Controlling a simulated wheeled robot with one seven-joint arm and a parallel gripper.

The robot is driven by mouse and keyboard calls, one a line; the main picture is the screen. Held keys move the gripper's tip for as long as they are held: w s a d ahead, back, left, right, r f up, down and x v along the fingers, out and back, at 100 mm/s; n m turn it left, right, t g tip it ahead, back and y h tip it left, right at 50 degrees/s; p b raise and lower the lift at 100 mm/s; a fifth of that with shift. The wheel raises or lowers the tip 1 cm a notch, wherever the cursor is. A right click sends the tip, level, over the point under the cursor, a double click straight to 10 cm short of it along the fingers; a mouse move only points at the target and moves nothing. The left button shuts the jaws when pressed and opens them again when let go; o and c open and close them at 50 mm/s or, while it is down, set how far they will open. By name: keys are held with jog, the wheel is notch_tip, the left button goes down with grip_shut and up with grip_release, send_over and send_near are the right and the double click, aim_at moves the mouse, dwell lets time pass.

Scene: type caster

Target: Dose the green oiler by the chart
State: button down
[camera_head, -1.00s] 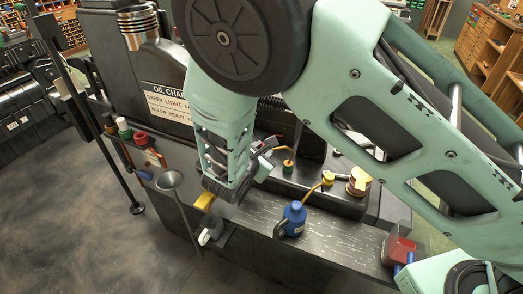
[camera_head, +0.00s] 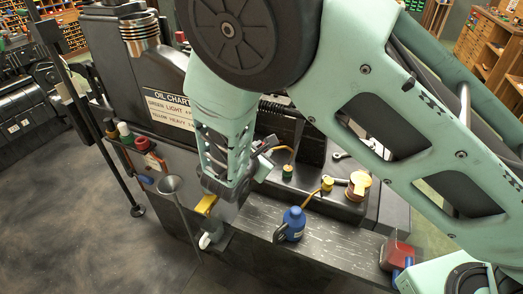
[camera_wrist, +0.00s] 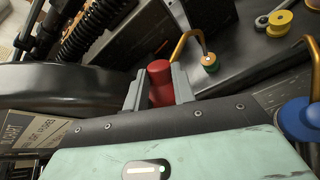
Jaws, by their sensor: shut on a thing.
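My gripper (camera_wrist: 158,88) is shut on a red cylinder (camera_wrist: 160,72), which stands up between the two fingers. In the head view my wrist hides the held thing. The oil chart (camera_head: 168,108) is on the machine's side, partly covered by my arm; its lines start with "GREEN LIGHT" and "YELLOW HEAVY". A yellow oiler (camera_head: 327,184) stands right of the green one.
A blue can (camera_head: 293,224) stands on the worn bench, with a red container (camera_head: 398,254) farther right. A grey funnel (camera_head: 170,184) and a rack with small coloured-top containers (camera_head: 143,144) are at the left.

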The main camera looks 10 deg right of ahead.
jog(key=shift+r, duration=0.1)
jog(key=shift+r+p, duration=1.45)
jog(key=shift+r, duration=1.05)
jog(key=shift+f, duration=0.15)
